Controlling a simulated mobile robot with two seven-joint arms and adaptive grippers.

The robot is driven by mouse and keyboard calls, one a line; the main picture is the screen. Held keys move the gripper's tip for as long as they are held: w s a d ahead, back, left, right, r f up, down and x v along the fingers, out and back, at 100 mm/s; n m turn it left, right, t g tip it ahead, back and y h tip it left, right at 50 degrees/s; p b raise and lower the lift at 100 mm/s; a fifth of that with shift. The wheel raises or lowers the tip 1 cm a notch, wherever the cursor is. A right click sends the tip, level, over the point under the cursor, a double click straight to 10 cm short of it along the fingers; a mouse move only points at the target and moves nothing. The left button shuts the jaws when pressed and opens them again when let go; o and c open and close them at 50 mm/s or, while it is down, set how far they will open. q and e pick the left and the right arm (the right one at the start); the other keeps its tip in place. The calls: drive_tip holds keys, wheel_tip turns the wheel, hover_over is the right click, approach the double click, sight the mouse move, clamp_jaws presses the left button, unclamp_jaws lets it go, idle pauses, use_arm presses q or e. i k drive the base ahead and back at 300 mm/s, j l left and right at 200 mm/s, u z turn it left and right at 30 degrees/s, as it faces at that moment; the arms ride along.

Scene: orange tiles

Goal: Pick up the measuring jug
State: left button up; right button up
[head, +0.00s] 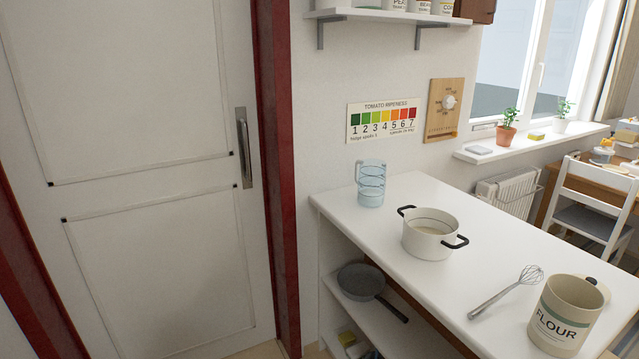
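The measuring jug (371,184) is clear, bluish and upright, with ring markings. It stands on the white counter (335,204) near its far left corner, close to the wall, in the head view. Its handle side faces left. Neither of my grippers shows in the head view.
A white pot (430,237) with black handles stands right of the jug. A whisk (507,290) and a flour canister (565,315) are nearer the front right. A grey pan (362,282) sits on the shelf below. A closed door (150,180) is at left.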

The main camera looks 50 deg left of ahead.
sight(370, 178)
drive_tip(key=u, duration=1.25)
